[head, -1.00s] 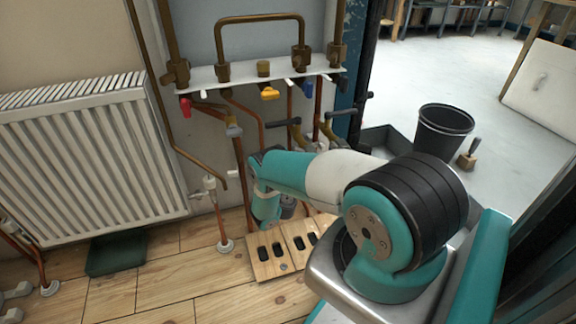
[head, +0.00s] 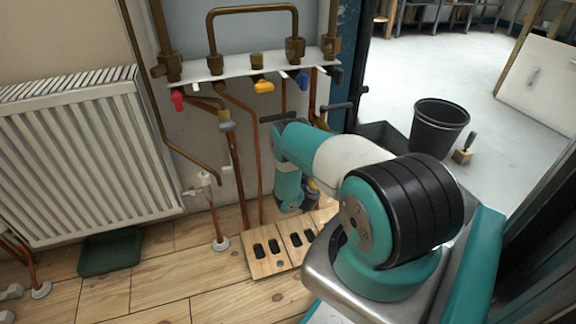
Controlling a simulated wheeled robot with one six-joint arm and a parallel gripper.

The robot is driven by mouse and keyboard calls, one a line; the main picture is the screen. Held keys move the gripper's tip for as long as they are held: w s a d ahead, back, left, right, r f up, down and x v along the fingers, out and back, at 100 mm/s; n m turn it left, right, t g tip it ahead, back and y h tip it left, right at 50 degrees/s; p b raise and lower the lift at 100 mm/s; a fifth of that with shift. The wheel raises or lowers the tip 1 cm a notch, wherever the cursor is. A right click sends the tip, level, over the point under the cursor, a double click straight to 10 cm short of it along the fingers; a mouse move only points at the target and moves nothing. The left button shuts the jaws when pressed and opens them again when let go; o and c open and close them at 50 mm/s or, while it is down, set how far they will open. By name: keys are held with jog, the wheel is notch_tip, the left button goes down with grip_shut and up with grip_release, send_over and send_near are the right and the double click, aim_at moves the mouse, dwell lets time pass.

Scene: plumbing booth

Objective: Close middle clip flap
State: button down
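My arm reaches in from the right toward the copper pipes below the manifold. Its far end hangs in front of the pipes, above the wooden board. A dark part that looks like my gripper (head: 312,194) shows beside the teal wrist. Its fingers cannot be made out, so whether it is open or shut does not show. The middle clip and its flap cannot be identified; my arm covers part of the pipe run. A small white piece (head: 227,169) shows by the left copper pipe (head: 237,180), too small to tell its state.
A white manifold shelf (head: 240,67) carries brass fittings, with red (head: 178,98), yellow (head: 262,86) and blue (head: 303,79) handles below. A radiator (head: 85,160) stands left. A slotted wooden board (head: 268,266) lies on the floor. A black bucket (head: 440,127) stands right.

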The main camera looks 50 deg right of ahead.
dwell(0.3)
jog(key=c, duration=1)
grip_release()
jog(key=shift+o, duration=0.2)
jog(key=shift+r, duration=0.1)
jog(key=p+v, duration=1.7)
jog(key=p, duration=0.1)
jog(key=shift+a, duration=0.15)
